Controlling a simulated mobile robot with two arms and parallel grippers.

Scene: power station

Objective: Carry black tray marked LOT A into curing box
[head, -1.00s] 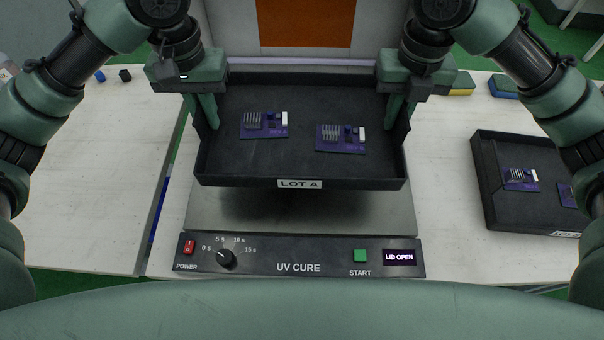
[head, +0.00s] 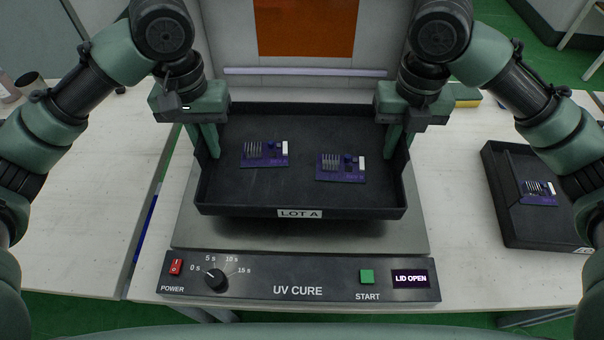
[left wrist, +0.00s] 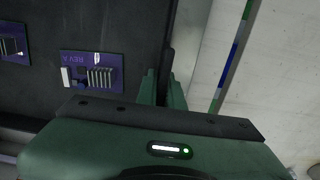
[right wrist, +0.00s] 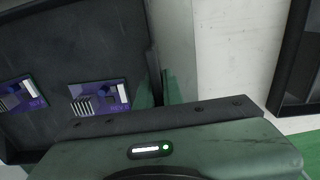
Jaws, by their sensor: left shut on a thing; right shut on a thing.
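The black tray marked LOT A (head: 300,198) is held level between my two grippers, with two purple circuit boards (head: 265,154) (head: 341,167) lying in it. My left gripper (head: 212,150) is shut on the tray's left wall, and my right gripper (head: 396,150) is shut on its right wall. Both wrist views show the fingers on the tray rim (left wrist: 168,60) (right wrist: 152,70). The UV CURE curing box (head: 300,275) is under and behind the tray; its lid with an orange window (head: 305,28) stands raised. Its display (head: 410,279) reads LID OPEN. The tray casts a shadow on the box's grey plate (head: 190,225).
A second black tray (head: 510,215) with a purple board stands on the white table at the right. A yellow and blue block (head: 467,97) lies behind my right gripper. The table left of the box is clear.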

